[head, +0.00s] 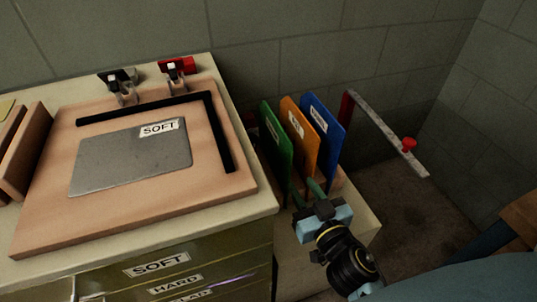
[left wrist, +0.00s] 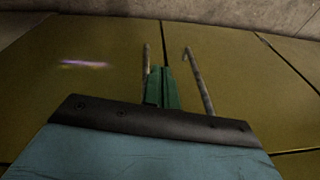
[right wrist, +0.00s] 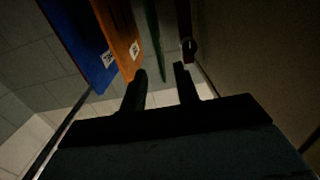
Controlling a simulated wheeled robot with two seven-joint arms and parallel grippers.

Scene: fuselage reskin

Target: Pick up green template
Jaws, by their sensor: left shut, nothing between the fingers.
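The green template (head: 277,145) stands upright in a small rack beside the workbench, leftmost of three coloured panels. My right gripper (head: 318,190) is low in front of the panels, near the orange one in the head view. In the right wrist view its two fingers (right wrist: 160,82) are apart, and the green template (right wrist: 153,40) shows edge-on beyond the gap between them. I cannot tell whether they touch it. My left gripper is outside the head view; in the left wrist view its fingers (left wrist: 160,88) are together and empty, in front of olive drawers.
An orange panel (head: 299,140) and a blue panel (head: 322,135) stand close to the green one. The workbench (head: 235,222) holds a wooden board (head: 60,218) with a grey SOFT sheet (head: 130,157). A metal bar (head: 385,130) with a red knob is at the right.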

